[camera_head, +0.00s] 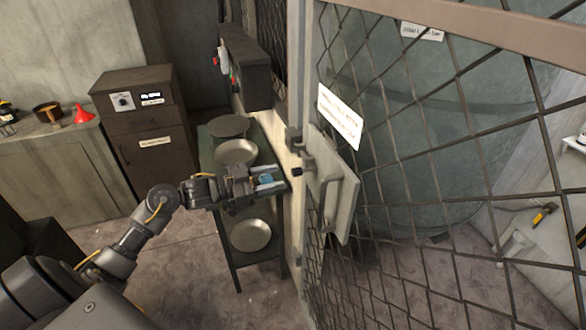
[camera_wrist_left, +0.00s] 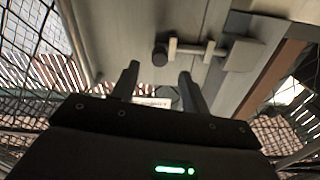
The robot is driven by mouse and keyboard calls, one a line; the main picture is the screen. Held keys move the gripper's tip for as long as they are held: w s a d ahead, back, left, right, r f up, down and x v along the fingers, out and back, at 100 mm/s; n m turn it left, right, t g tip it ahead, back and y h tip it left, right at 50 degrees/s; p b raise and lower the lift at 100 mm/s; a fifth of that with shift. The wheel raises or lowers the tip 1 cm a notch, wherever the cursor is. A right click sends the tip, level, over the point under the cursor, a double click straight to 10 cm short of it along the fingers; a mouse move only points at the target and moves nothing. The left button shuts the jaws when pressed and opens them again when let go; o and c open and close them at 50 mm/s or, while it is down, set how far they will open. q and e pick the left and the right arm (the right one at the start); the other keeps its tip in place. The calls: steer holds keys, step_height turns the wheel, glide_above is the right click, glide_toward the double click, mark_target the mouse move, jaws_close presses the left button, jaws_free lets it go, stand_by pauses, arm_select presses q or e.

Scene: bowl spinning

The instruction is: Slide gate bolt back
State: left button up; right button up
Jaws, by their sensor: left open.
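The wire-mesh gate (camera_head: 430,140) fills the right of the head view. A pale plate (camera_head: 333,190) on its edge bears the gate bolt (camera_head: 305,160), a dark metal bar with a black knob (camera_head: 297,171). My left gripper (camera_head: 272,180) is open, just left of the knob in the head view. In the left wrist view its two fingers (camera_wrist_left: 160,76) point toward the knob, and I see no grip on it. My right gripper is out of view.
A green shelf (camera_head: 208,150) with several metal bowls stands behind and below my left gripper. The gate post (camera_head: 297,80) is close to the bolt. A white sign (camera_head: 340,116) hangs on the mesh. A dark cabinet (camera_head: 140,120) and a workbench stand at the left.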

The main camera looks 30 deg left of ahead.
mark_target(294, 176)
arm_select(q)
steer(key=p+x, duration=0.1)
steer(key=x, duration=0.5)
steer(key=shift+w+d+p, duration=0.25)
steer(key=shift+p, duration=0.15)
jaws_close()
